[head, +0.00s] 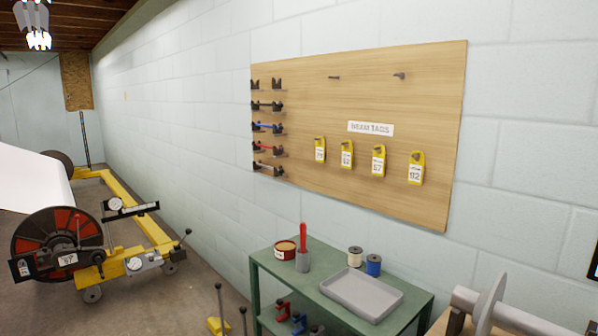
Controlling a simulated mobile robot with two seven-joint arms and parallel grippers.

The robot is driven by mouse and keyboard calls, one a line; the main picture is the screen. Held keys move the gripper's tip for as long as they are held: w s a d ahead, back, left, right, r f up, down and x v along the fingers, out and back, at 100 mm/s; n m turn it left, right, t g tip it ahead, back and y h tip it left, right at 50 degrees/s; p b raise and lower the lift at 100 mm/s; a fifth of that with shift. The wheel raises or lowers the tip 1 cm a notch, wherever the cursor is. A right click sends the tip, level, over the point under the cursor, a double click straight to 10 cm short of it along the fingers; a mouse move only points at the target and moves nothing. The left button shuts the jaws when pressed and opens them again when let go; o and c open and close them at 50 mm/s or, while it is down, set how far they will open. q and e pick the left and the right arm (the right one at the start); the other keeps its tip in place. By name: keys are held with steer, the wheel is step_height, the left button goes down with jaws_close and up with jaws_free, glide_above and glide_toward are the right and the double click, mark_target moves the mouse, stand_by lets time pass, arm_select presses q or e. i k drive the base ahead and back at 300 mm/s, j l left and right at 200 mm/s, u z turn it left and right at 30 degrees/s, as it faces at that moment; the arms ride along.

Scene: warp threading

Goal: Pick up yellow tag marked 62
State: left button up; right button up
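Several yellow tags hang in a row on pegs on a wooden board (290,85) on the wall, under a sign reading "BEAM TAGS" (370,128). The second tag from the left (346,155) appears to read 62, though its print is small. The leftmost tag (319,150) has a number that is hard to read. The third tag (378,161) seems to read 57 or 67. The rightmost tag (415,168) reads 92. I cannot make out either of my grippers in the head view.
A green cart (262,262) below the board holds a grey tray (361,293), a red tin (285,249), a red-handled tool (303,248) and two spools. A yellow-framed machine (130,262) stands left. An unclear pale grey shape (34,20) shows at top left.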

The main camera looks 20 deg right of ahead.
mark_target(346, 154)
steer(key=i+z, duration=0.4)
steer(key=i+j+z, duration=0.2)
steer(key=z, duration=0.2)
steer(key=i+j+z, duration=0.6)
steer(key=z, duration=0.15)
steer(key=i+j+z, duration=0.15)
steer(key=z, duration=0.25)
steer(key=j+z, duration=0.35)
steer(key=i, duration=0.05)
